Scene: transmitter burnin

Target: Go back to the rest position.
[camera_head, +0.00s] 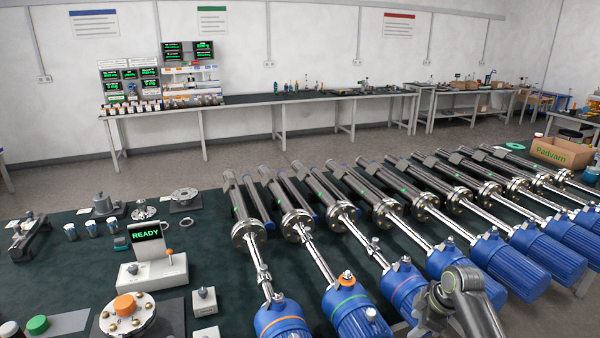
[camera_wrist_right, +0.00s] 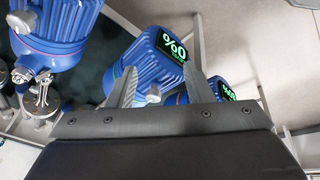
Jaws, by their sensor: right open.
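My right arm comes in at the lower right of the head view, with its gripper (camera_head: 430,312) low over the row of blue-capped transmitters. In the right wrist view my right gripper (camera_wrist_right: 163,78) is open, its two grey fingers apart. A blue transmitter housing (camera_wrist_right: 150,58) with a green-lit display shows beyond and between the fingers; I cannot tell whether they touch it. Another blue housing (camera_wrist_right: 62,30) is at the upper left of that view, and a third (camera_wrist_right: 220,88) is partly hidden behind the right finger. My left gripper is not in view.
Long metal transmitters with blue housings (camera_head: 363,312) fill the right of the dark green table (camera_head: 215,215). A small station reading READY (camera_head: 147,236) and a round fixture (camera_head: 127,315) stand at left. A cardboard box (camera_head: 562,152) is at far right. Benches line the back wall.

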